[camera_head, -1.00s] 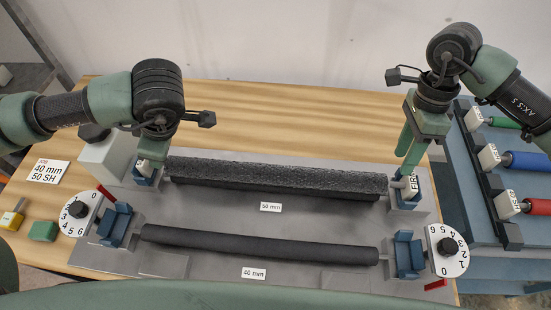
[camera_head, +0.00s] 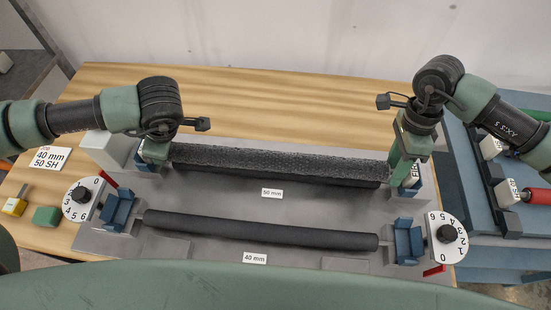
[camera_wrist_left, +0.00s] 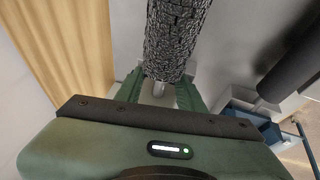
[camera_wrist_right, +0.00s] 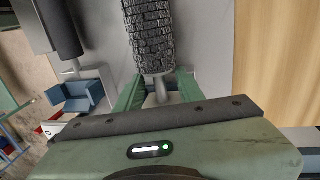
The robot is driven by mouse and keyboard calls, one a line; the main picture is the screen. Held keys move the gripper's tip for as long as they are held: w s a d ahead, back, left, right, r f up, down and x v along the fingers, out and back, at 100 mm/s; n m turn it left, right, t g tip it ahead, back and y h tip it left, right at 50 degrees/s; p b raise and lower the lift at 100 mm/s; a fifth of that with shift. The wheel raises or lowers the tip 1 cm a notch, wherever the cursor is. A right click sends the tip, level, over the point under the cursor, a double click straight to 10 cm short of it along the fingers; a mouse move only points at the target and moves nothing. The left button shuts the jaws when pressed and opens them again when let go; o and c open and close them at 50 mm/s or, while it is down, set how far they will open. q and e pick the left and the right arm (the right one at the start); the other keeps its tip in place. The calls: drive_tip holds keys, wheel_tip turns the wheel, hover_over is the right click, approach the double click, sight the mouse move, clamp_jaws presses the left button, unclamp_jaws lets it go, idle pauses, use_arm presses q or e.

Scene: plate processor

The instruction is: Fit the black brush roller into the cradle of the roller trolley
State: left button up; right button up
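The black brush roller (camera_head: 278,165), with a rough bristled surface, lies at the back of the grey plate beside the 50 mm label. It also shows in the left wrist view (camera_wrist_left: 175,40) and right wrist view (camera_wrist_right: 150,35). My left gripper (camera_head: 150,162) is at its left end. Its fingers stand apart on either side of the pale shaft end (camera_wrist_left: 158,89). My right gripper (camera_head: 404,176) is at the right end. Its fingers stand apart around the other shaft end (camera_wrist_right: 162,90). Both fingertips are partly hidden. I cannot make out the trolley's cradle.
A smooth dark roller (camera_head: 260,231) lies in front between blue brackets (camera_head: 117,211) and (camera_head: 408,243). Numbered dials (camera_head: 82,199) and (camera_head: 447,238) stand at the sides. A blue stand (camera_head: 475,205) at right carries a red-handled roller (camera_head: 530,195). Bare wooden table lies behind.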

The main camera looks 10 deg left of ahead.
use_arm(q)
clamp_jaws()
use_arm(e)
clamp_jaws()
use_arm(q)
drive_tip(key=shift+s+d, duration=0.1)
drive_tip(key=shift+d, duration=0.1)
use_arm(e)
drive_tip(key=shift+a, duration=0.15)
idle(0.9)
